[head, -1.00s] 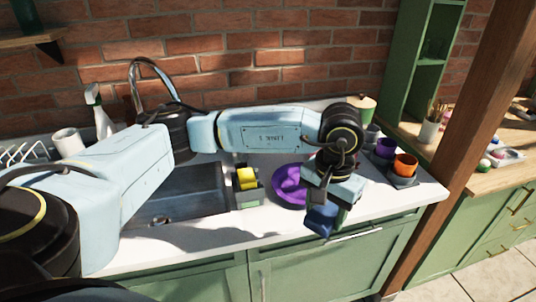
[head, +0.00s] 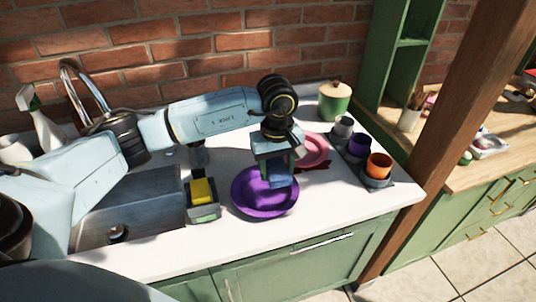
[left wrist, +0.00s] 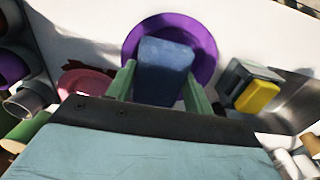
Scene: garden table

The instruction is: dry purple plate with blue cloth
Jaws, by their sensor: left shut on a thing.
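The purple plate (head: 258,203) lies on the white counter, right of the sink, in the head view. It also shows in the left wrist view (left wrist: 205,50), partly covered by the cloth. My left gripper (head: 277,170) is over the plate's right part, pointing down. It is shut on the folded blue cloth (left wrist: 165,68), which sits between its green fingers. In the head view the cloth (head: 277,181) hangs at the plate's inner surface; whether it touches the plate I cannot tell. My right gripper is not in view.
A caddy (head: 207,212) with a yellow sponge (head: 202,190) stands between the sink (head: 150,212) and plate. A pink plate (head: 315,150) lies behind the gripper. A tray with grey, purple (head: 359,145) and orange cups (head: 378,165) stands right. The counter's front right is clear.

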